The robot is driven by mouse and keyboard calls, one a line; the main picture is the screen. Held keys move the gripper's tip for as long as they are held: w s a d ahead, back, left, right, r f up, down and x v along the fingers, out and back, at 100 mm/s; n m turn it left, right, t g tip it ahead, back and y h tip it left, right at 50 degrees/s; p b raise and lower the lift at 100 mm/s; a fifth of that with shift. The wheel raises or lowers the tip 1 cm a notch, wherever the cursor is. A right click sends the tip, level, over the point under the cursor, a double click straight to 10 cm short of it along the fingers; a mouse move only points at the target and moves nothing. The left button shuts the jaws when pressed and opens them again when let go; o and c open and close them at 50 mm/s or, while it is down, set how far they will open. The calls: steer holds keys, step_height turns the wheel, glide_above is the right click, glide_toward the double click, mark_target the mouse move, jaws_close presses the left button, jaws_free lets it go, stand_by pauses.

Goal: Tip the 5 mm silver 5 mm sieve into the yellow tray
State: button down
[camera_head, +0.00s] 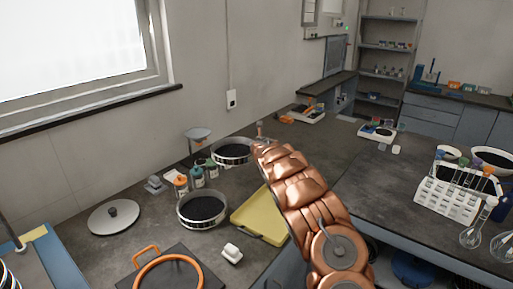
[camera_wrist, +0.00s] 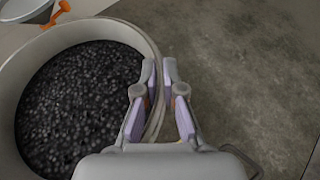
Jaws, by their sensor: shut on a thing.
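A round silver sieve (camera_head: 232,146) filled with dark granules stands toward the back of the left bench. It appears to be the sieve (camera_wrist: 20,95) that fills the left of the wrist view, with dark granules inside its pale wall. My gripper (camera_wrist: 158,75) is shut on this sieve's right rim. In the head view my copper arm hides the fingers. The sieve appears level and its underside is hidden. The yellow tray (camera_head: 252,222) lies flat in front, partly covered by my arm, and looks empty. No size marking is legible.
Another sieve with dark granules (camera_head: 203,210) stands left of the tray. Several small bottles (camera_head: 197,177), a grey lid (camera_head: 113,216), an orange ring (camera_head: 168,262) and a small white item (camera_head: 232,253) lie around. A test-tube rack (camera_head: 455,195) stands on the right bench.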

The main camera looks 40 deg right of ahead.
steer(key=s+a+f+b, duration=0.2)
steer(key=s+f+b, duration=0.1)
steer(key=s+b, duration=0.4)
steer(key=s+a+f+m+g+y+b, duration=0.1)
steer(key=s+a+f+b, duration=0.2)
steer(key=s+b, duration=0.5)
steer(key=s+a+f+m+y+b, duration=0.1)
steer(key=s+a+f+b, duration=0.2)
steer(key=s+b, duration=0.5)
steer(key=s+f, duration=0.1)
steer(key=s, duration=0.3)
steer(key=shift+a+f, duration=0.15)
steer(key=shift+f, duration=0.05)
stand_by(2.9)
